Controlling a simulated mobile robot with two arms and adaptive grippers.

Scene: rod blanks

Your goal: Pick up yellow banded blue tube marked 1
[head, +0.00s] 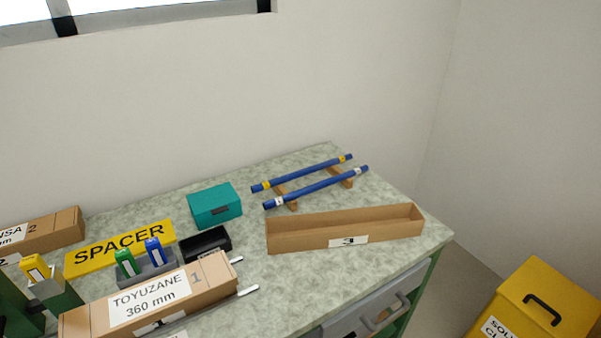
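A blue tube with yellow bands near both ends (303,173) lies on wooden rests on the table, at the back right in the head view. Any number on its bands is too small to read. A second blue tube with pale bands (318,187) lies parallel in front of it on the same rests, with a narrow gap between them. Nothing holds either tube. Neither of my grippers shows in this view.
A long open cardboard box marked 3 (300,241) stands in front of the tubes. A teal box (214,207) and a black tray (205,246) are left of them. A TOYUZANE carton (90,322) and a yellow SPACER sign (90,258) stand farther left. The wall is behind.

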